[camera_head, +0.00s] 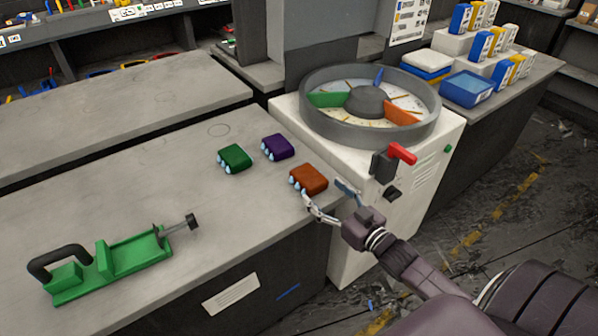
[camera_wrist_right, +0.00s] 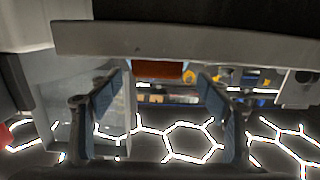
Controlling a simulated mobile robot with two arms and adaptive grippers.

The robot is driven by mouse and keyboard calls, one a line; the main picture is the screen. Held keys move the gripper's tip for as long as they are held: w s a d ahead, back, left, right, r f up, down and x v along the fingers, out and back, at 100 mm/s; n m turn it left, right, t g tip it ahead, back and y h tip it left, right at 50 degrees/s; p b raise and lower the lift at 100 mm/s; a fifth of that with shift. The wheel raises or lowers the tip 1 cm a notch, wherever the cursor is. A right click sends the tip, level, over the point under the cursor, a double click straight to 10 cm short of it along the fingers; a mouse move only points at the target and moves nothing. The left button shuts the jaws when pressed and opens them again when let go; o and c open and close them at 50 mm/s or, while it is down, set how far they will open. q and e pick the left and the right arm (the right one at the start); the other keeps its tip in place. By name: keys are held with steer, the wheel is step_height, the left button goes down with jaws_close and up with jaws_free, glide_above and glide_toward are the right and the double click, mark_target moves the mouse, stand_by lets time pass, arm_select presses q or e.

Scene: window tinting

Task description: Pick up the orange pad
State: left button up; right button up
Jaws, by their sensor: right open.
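The orange pad (camera_head: 309,179) lies on the grey workbench near its right front edge, with pale blue drop shapes along its left side. My right gripper (camera_head: 328,197) is open at the bench edge, its fingers just in front of and beside the pad. In the right wrist view the orange pad (camera_wrist_right: 160,69) shows between and beyond the two blue-faced fingers (camera_wrist_right: 163,105). Nothing is between the fingers themselves. I cannot tell whether a finger touches the pad. My left gripper is not in view.
A purple pad (camera_head: 278,147) and a green pad (camera_head: 234,158) lie left of the orange pad. A green clamp tool (camera_head: 110,267) lies at the bench's left front. A white machine (camera_head: 420,165) with a round dial and red lever stands close on the right.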

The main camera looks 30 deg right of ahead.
mark_target(312, 178)
steer(key=shift+w+r, duration=0.15)
steer(key=shift+w, duration=1.05)
steer(key=shift+w+r, duration=0.1)
steer(key=shift+w, duration=0.05)
steer(key=w, duration=0.4)
steer(key=shift+p, duration=0.35)
steer(key=shift+w, duration=0.45)
steer(key=shift+w+a, duration=0.1)
steer(key=shift+w, duration=0.15)
steer(key=shift+f, duration=0.2)
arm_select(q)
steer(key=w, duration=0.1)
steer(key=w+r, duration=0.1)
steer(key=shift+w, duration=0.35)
arm_select(e)
steer(key=c, duration=1.3)
